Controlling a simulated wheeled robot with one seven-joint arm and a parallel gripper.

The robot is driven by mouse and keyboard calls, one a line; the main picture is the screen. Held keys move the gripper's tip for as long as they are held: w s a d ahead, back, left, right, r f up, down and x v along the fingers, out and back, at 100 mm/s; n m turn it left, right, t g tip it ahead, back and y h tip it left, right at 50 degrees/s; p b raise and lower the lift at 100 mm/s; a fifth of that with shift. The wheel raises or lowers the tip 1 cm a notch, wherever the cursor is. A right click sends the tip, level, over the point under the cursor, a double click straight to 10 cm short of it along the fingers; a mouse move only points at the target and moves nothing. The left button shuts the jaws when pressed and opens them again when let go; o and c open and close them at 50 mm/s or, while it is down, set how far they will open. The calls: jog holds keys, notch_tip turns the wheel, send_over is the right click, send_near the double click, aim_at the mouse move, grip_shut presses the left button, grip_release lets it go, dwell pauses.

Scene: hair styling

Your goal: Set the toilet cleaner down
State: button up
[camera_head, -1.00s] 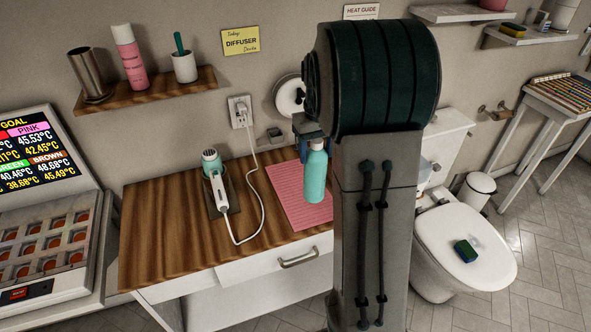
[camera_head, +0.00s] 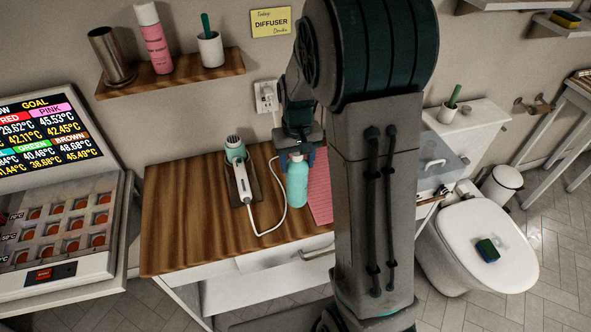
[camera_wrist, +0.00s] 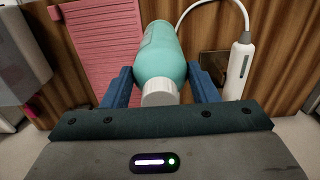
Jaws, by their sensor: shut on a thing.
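The toilet cleaner is a teal bottle (camera_head: 297,183) with a white cap, held upright, cap up, at the right part of the wooden tabletop (camera_head: 180,215). My gripper (camera_head: 298,158) is shut on it from above, near its neck. The wrist view shows the bottle (camera_wrist: 162,55) between my two blue fingers, with its white cap towards the camera. The bottle's base is over or on the wood between the white cord and the pink mat; I cannot tell whether it touches.
The table's left half is clear. A shelf (camera_head: 175,78) with containers hangs above.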

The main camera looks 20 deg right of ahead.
jog(key=shift+s+a+f, duration=0.1)
jog(key=shift+a+f, duration=0.25)
jog(key=shift+f, duration=0.05)
jog(key=shift+f+p, duration=0.45)
jog(key=shift+f, duration=1.35)
jog(key=shift+f, duration=0.2)
jog(key=o, duration=1.6)
jog(key=shift+r, duration=0.1)
